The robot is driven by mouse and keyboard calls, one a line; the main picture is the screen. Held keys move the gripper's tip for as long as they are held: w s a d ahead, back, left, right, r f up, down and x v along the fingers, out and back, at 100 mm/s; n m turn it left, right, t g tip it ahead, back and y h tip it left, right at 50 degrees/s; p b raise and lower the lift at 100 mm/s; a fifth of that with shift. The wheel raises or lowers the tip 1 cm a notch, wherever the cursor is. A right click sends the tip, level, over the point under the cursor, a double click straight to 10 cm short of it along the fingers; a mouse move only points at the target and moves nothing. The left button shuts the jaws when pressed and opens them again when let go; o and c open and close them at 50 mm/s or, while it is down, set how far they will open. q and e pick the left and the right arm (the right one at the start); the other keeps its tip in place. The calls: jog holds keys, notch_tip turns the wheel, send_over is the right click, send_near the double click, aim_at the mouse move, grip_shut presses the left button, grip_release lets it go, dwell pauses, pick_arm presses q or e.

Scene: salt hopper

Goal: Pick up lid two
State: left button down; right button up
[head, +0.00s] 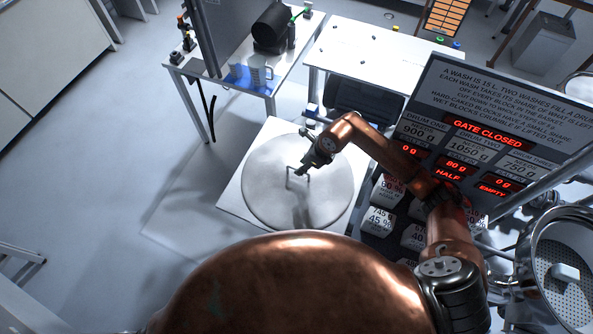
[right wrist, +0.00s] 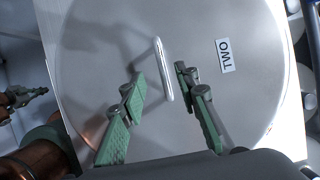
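Lid two is a large round grey metal lid (head: 262,190) lying flat on a white square surface in the head view. It fills most of the right wrist view (right wrist: 250,110), where a label reading TWO (right wrist: 225,54) is on its top. A thin bar handle (right wrist: 163,65) stands up near its middle. My right gripper (head: 300,170) is over the lid at the handle. In the right wrist view its green-padded fingers (right wrist: 160,84) are apart, one on each side of the handle, with gaps visible. I do not see my left gripper in the head view.
A sign panel (head: 470,130) reading GATE CLOSED stands to the right, with several white labelled blocks (head: 382,219) below it. A perforated metal basket (head: 565,290) is at lower right.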

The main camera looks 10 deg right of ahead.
jog(key=x, duration=0.5)
jog(key=shift+w+d+p, duration=0.2)
jog(key=shift+d+p, duration=0.1)
jog(key=shift+p, duration=0.1)
jog(key=shift+s+a+f, duration=0.15)
jog(key=shift+a+f, duration=0.05)
jog(key=shift+f, duration=0.25)
pick_arm(q)
jog(key=shift+w+r, duration=0.45)
jog(key=shift+w, duration=0.2)
pick_arm(e)
jog(key=shift+f, duration=0.1)
jog(key=shift+c, duration=0.4)
grip_shut()
pick_arm(q)
jog(key=shift+s, duration=0.85)
jog(key=shift+w, duration=0.4)
pick_arm(e)
jog(key=shift+r, duration=0.2)
